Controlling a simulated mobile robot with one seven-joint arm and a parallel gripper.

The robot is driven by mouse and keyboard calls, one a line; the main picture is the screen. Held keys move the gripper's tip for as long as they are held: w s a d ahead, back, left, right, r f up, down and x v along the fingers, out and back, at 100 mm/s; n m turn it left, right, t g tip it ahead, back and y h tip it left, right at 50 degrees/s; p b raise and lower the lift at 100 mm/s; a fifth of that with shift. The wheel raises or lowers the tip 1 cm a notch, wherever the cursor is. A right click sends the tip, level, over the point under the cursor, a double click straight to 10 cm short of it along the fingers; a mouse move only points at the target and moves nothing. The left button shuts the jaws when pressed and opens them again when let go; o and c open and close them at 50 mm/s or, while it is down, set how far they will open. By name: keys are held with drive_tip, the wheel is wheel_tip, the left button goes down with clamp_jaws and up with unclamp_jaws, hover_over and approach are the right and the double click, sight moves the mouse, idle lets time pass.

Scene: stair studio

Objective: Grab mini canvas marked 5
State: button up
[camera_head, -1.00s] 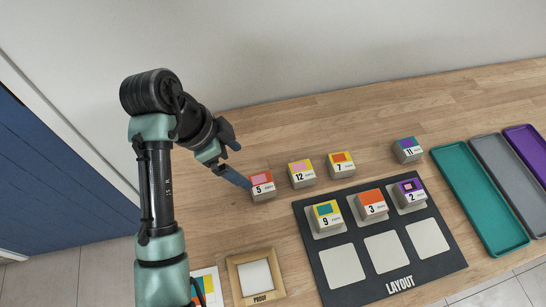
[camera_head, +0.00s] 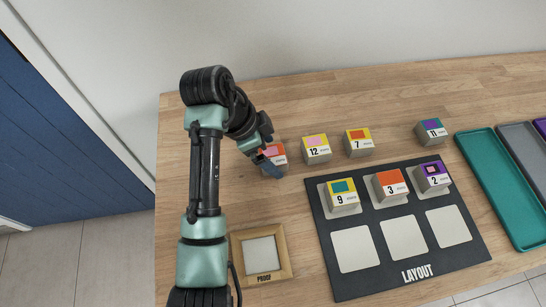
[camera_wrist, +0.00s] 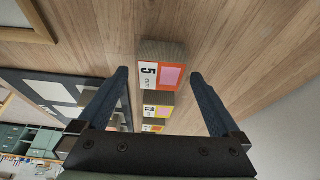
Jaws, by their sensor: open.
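The mini canvas marked 5 (camera_wrist: 162,75) is a grey block with an orange and pink face. In the wrist view it lies ahead, between the lines of my two open fingers, with clear gaps on both sides. In the head view the canvas marked 5 (camera_head: 277,153) is partly hidden behind my gripper (camera_head: 270,150). In the wrist view my gripper (camera_wrist: 158,95) is open with dark blue fingers and holds nothing. I cannot tell from the frames how far the fingertips are from the block.
Canvases marked 12 (camera_head: 316,149), 7 (camera_head: 358,142) and 11 (camera_head: 431,131) stand on the wooden table. The black layout board (camera_head: 385,278) holds canvases 9 (camera_head: 342,196), 3 (camera_head: 391,186) and 2 (camera_head: 432,178). A wooden proof frame (camera_head: 284,240) lies in front. A teal tray (camera_head: 497,205) is at right.

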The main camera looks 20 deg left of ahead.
drive_tip(key=shift+x, duration=1)
drive_tip(key=shift+r, duration=0.1)
drive_tip(key=shift+c, duration=0.2)
